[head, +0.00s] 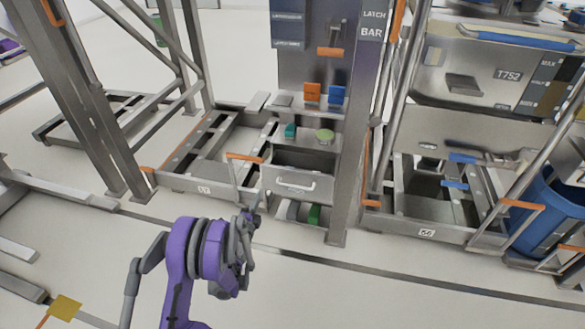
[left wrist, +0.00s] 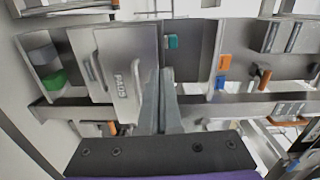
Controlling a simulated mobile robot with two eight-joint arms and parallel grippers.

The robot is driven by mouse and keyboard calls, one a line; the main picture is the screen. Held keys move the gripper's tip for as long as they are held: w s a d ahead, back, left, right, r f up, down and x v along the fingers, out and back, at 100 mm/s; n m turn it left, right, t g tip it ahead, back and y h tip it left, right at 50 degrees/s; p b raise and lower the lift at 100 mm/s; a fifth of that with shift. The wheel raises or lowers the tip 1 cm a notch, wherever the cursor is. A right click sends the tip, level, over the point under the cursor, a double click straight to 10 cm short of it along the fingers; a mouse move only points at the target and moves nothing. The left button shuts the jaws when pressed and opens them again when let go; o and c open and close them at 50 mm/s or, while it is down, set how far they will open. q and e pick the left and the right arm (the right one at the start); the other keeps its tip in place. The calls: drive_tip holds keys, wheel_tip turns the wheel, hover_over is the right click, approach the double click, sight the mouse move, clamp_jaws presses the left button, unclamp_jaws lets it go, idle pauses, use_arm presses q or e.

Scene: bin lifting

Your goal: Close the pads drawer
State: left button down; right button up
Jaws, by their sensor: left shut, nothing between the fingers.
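The pads drawer (head: 291,182) is a grey metal front with a bar handle, low in the middle station in the head view. A dark opening shows behind its top edge, so it looks partly pulled out. In the left wrist view the drawer front (left wrist: 108,62), with its handle and a sideways label, is left of the fingers. My left gripper (head: 253,212) is in front of and slightly left of the drawer in the head view. Its fingers (left wrist: 161,78) are together and empty. I cannot tell whether they touch the drawer. My right gripper is not in view.
A shelf above the drawer carries a teal block (head: 290,131) and a green round thing (head: 325,136). A grey post (head: 345,190) stands right of the drawer. An orange-tipped lever (head: 244,157) is to its left. The floor in front is mostly clear.

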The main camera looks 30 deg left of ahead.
sight(273, 167)
use_arm(q)
drive_tip(key=shift+m, duration=0.4)
drive_tip(key=x, duration=0.4)
drive_tip(key=b+x, duration=0.1)
drive_tip(key=x, duration=0.9)
drive_tip(key=shift+w+d+f+b, duration=0.25)
drive_tip(key=shift+w+f+b, duration=0.05)
drive_tip(key=shift+f+b, duration=0.1)
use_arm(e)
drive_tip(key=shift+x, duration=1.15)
use_arm(q)
drive_tip(key=shift+w, duration=0.1)
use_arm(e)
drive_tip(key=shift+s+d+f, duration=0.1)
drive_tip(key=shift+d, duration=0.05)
